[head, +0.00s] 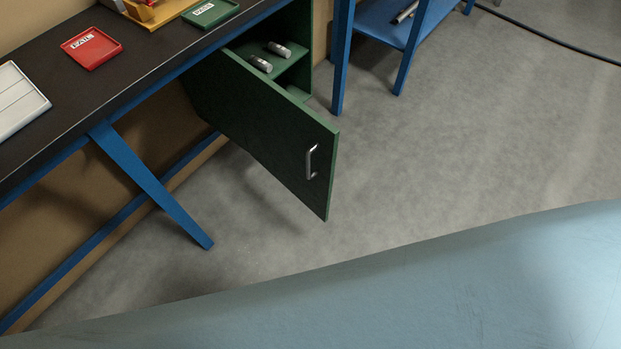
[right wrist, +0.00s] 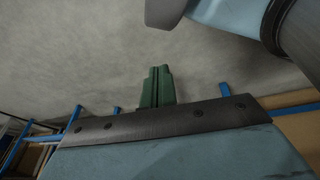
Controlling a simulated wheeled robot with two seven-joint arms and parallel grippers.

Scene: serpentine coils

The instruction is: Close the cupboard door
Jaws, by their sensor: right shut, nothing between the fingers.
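The green cupboard (head: 297,77) stands under the workbench in the head view. Its green door (head: 262,125) is swung wide open, out from the bench over the floor. A silver handle (head: 310,161) sits near the door's free edge. The dark, screwed edge of my right gripper (right wrist: 152,122) crosses that view. My left gripper is in neither view.
The dark workbench (head: 117,72) has slanted blue legs and carries a red tray (head: 91,48) and a green tray (head: 210,12). Metal cylinders (head: 270,55) lie inside the cupboard. A blue shelf unit (head: 385,22) stands beyond. The floor right of the door is clear.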

